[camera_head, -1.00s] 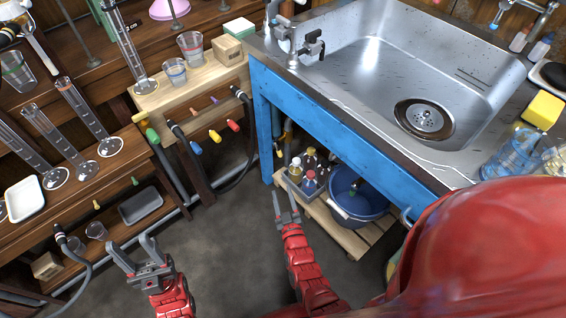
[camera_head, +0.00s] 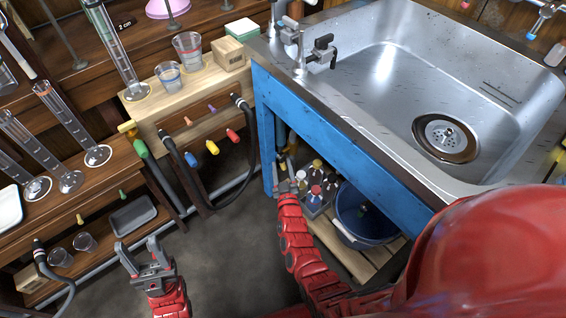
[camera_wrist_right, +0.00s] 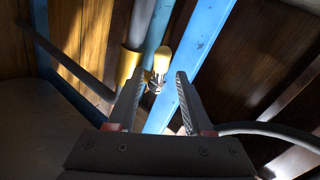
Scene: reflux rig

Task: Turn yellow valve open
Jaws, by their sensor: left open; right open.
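A yellow valve handle (camera_wrist_right: 162,59) with a metal stem shows ahead of my right gripper in the right wrist view, beside a pipe under the sink. It lies between the lines of the two fingers; I cannot tell whether they touch it. My right gripper (camera_wrist_right: 159,80) is open. In the head view its hand (camera_head: 285,187) is low beside the blue sink frame (camera_head: 330,134), and its fingertips are hard to make out. My left gripper (camera_head: 137,247) is open and empty above the floor at the lower left.
A wooden box (camera_head: 180,105) carries several coloured handles, including another yellow one (camera_head: 212,147). Bottles (camera_head: 315,190) and a blue bucket (camera_head: 365,215) stand on a low shelf under the sink. In the wrist view, blue bars (camera_wrist_right: 190,65) and a dark hose (camera_wrist_right: 270,128) border the valve.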

